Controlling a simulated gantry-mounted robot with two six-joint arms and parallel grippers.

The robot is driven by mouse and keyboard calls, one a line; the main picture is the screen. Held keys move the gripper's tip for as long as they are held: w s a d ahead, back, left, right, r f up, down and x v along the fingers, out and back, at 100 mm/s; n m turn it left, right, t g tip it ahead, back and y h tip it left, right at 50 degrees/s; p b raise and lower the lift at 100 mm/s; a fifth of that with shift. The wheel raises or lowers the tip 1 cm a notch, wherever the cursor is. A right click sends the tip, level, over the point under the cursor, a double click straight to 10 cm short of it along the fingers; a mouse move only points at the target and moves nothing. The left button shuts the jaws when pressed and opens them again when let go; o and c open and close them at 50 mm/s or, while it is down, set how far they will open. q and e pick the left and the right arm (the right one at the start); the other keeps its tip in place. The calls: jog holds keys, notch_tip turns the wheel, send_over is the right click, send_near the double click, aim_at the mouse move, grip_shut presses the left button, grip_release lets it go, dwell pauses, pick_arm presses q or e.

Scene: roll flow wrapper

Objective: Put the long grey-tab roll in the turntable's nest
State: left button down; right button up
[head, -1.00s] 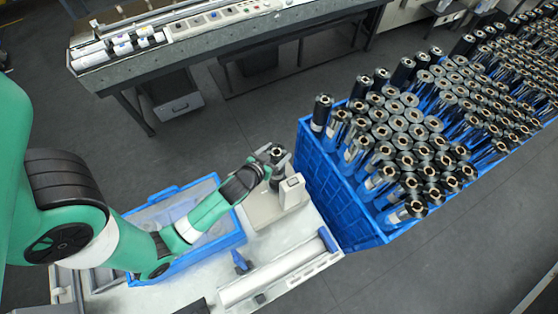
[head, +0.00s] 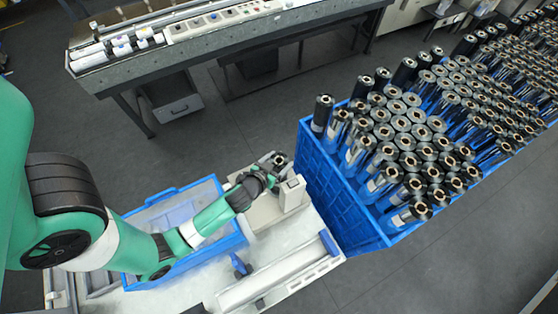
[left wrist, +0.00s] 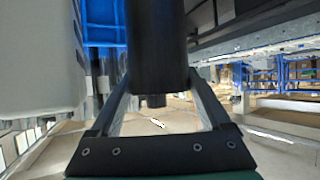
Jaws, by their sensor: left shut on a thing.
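My left gripper (head: 272,160) is above a beige machine with a small upright box (head: 291,193), on the white worktop. In the left wrist view its two fingers (left wrist: 160,88) are closed on a dark roll (left wrist: 157,40), which stands between them. In the head view the roll is mostly hidden by the gripper and wrist. Its tab colour cannot be told. The beige machine's base (head: 265,213) is partly covered by my arm, and I cannot make out the turntable's nest. My right gripper is not in view.
A blue crate (head: 335,190) packed with several upright dark rolls stands close right of the machine. A blue bin (head: 165,200) lies under my left arm. A long white roller unit (head: 275,278) lies in front. A control bench (head: 230,35) stands behind, across open floor.

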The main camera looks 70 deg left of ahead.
pick_arm(q)
jog(key=shift+f+b, duration=0.3)
grip_release()
jog(key=shift+r+p, duration=0.2)
jog(key=shift+p, duration=0.1)
jog(key=shift+r+p, duration=0.55)
jog(key=b+v, duration=0.1)
jog(key=v, duration=1.1)
jog(key=shift+f, duration=0.15)
